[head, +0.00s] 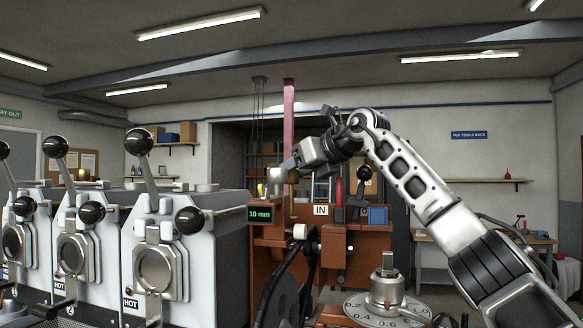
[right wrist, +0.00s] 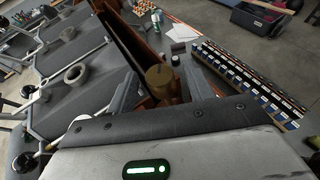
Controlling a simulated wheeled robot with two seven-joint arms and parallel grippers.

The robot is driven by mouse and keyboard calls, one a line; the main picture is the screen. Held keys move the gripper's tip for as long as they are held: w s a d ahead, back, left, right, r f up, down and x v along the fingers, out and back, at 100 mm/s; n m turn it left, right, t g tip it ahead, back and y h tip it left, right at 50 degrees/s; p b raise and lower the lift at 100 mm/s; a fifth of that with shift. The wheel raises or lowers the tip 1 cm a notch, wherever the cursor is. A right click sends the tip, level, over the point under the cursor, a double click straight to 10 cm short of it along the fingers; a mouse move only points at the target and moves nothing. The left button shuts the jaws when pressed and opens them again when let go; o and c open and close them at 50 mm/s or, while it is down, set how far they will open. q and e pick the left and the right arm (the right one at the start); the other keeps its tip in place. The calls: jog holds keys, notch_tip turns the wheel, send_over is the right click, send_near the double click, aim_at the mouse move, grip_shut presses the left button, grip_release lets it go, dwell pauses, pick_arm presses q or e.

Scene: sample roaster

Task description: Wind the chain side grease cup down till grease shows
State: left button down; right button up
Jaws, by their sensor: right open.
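A brass grease cup (right wrist: 160,82) with a round cap stands upright in the right wrist view. My right gripper (right wrist: 161,74) is open, with one finger on each side of the cup and gaps visible beside it. In the head view my right arm reaches in from the right, and its gripper (head: 287,167) is at the top of the red-brown machine (head: 268,232). A pale rounded cup (head: 275,177) shows there by the fingertips. I cannot tell from here whether the fingers touch it. No grease is visible on the cup. My left gripper is out of view.
Grey roasters (head: 190,250) with black ball levers stand at the left, marked HOT. A 10 mm display (head: 260,214), a red bottle (head: 339,192) and a blue box (head: 377,215) are at the machine. A long rack of small containers (right wrist: 245,82) runs along the right in the wrist view.

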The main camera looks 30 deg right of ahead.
jog(key=shift+w+a+f, duration=0.1)
jog(key=shift+w+f, duration=0.15)
jog(key=shift+w, duration=0.25)
jog(key=c, duration=1)
jog(key=shift+o, duration=0.2)
jog(key=shift+f+m+h, duration=0.1)
jog(key=shift+m+h, duration=0.2)
jog(key=shift+m+h+b, duration=0.4)
jog(key=shift+h, duration=0.1)
jog(key=o, duration=1)
jog(key=shift+c, duration=0.2)
